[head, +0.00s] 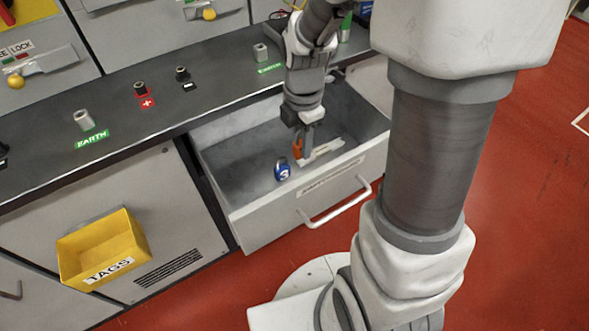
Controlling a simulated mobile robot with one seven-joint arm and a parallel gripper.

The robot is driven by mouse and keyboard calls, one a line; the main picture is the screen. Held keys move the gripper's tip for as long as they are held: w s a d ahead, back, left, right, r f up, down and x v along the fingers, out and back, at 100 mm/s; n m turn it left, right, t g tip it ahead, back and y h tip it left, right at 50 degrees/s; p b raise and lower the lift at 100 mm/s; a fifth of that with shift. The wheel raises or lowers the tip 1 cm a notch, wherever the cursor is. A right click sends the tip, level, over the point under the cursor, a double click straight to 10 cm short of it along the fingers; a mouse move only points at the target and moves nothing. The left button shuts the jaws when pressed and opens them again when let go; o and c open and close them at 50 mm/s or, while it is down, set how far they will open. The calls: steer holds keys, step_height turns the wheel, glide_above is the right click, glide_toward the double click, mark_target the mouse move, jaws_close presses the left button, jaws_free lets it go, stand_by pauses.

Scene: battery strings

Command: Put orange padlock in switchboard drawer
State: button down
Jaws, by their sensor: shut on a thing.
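The orange padlock (297,148) is between the fingers of my gripper (304,143), which is shut on it. My gripper points down inside the open switchboard drawer (235,165), over its front right part. The gripper hides part of the padlock, and I cannot tell whether the padlock touches the drawer floor. A blue padlock (283,170) with a white mark is in the drawer, to the left of and nearer than the orange one. A pale flat item (325,149) lies just right of my gripper.
The drawer's front handle (340,208) sticks out over the red floor. A dark counter (120,110) with terminals and EARTH labels runs behind the drawer. A yellow TAGS bin (100,250) hangs on the cabinet front at left. Free drawer floor lies left of the blue padlock.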

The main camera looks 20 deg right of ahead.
steer(key=shift+s+a+f+b, duration=0.3)
steer(key=shift+s+f, duration=0.1)
steer(key=shift+f, duration=0.25)
steer(key=b, duration=0.3)
glide_above(255, 195)
step_height(255, 195, down, 7)
steer(key=shift+r, duration=0.15)
steer(key=shift+f+b, duration=1)
steer(key=shift+f, duration=1)
steer(key=shift+f, duration=0.1)
steer(key=shift+f, duration=0.15)
steer(key=c, duration=0.7)
jaws_free()
steer(key=shift+r, duration=0.2)
